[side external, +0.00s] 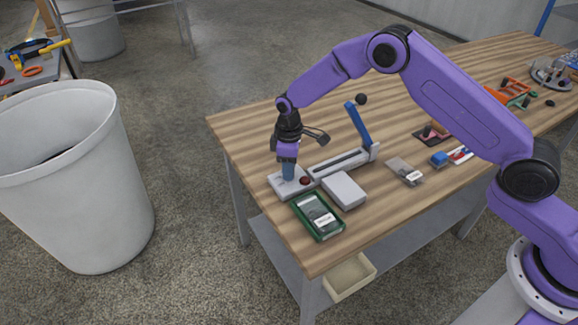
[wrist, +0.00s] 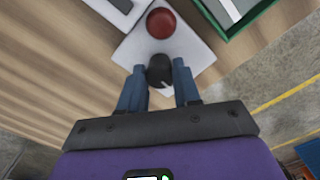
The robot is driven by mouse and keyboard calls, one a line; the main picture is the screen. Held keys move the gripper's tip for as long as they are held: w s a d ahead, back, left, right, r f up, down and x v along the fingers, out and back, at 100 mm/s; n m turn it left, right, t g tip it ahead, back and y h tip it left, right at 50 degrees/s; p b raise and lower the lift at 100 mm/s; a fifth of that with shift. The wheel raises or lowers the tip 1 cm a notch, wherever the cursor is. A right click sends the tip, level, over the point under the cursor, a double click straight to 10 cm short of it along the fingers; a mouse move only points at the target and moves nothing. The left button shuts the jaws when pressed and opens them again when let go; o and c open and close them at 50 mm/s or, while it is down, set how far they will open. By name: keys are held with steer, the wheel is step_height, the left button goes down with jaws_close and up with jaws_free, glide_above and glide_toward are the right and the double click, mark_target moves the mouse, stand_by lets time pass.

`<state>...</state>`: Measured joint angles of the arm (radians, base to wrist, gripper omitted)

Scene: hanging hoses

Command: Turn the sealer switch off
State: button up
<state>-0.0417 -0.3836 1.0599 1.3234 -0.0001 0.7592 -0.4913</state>
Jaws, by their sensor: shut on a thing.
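The sealer switch is a dark round knob (wrist: 160,71) with a light pointer line, on a pale control box (wrist: 183,44). A red round button or lamp (wrist: 161,22) sits beside it on the same box. In the side view the box (side external: 276,184) lies at the table's near left corner, with the red button (side external: 305,181). My gripper (wrist: 159,76) has its blue fingers either side of the knob and is shut on it. In the side view my gripper (side external: 288,176) points down onto the box and hides the knob. The sealer (side external: 340,163), with its raised blue lever (side external: 359,125), stands just behind.
A green-framed device (side external: 318,216) and a pale grey box (side external: 344,190) lie close to the control box. A labelled bag (side external: 405,170) and a blue item (side external: 438,159) lie farther right. A large white bin (side external: 75,200) stands on the floor to the left.

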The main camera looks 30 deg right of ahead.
steer(key=n, duration=0.3)
steer(key=shift+n, duration=2.1)
steer(key=o, duration=0.7)
steer(key=shift+o, duration=0.2)
steer(key=shift+r, duration=0.1)
step_height(320, 180, up, 17)
steer(key=shift+r, duration=0.2)
